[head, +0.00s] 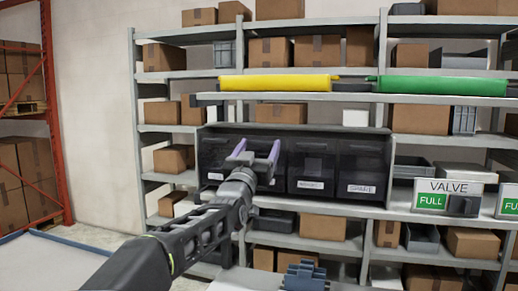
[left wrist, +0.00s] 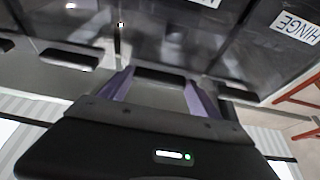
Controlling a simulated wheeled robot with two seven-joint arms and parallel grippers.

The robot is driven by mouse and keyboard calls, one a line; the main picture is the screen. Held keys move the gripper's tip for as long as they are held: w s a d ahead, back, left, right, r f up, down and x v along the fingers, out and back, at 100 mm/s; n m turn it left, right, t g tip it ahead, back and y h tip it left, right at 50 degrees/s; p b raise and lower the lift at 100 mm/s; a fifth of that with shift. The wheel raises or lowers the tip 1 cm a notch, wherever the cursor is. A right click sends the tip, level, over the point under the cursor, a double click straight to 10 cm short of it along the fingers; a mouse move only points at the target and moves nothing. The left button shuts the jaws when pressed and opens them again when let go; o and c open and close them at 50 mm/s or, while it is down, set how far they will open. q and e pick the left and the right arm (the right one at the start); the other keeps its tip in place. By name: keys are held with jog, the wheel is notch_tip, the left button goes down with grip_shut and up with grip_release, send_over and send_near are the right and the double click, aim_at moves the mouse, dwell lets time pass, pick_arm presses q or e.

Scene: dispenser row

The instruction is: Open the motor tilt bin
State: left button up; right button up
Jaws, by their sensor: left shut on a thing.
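A row of dark, see-through tilt bins (head: 312,165) sits in a grey housing on the shelf in the head view. My left gripper (head: 258,152) is in front of the second bin from the left, its purple fingers upright. In the left wrist view the left gripper (left wrist: 160,88) has its fingers on either side of a dark handle (left wrist: 160,75) and is shut on it. The second bin's label is hidden in the head view and cut off in the wrist view, so I cannot read it. I see no clear tilt of that bin. My right gripper is not in view.
The neighbouring bin's label reads HINGE (left wrist: 297,25); the rightmost reads SPARE (head: 361,189). A VALVE sign with a green FULL plate (head: 432,201) stands right of the bins. A yellow roll (head: 278,83) and green roll (head: 440,86) lie above. Boxes fill the shelves.

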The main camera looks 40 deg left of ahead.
pick_arm(q)
grip_shut()
dwell(0.5)
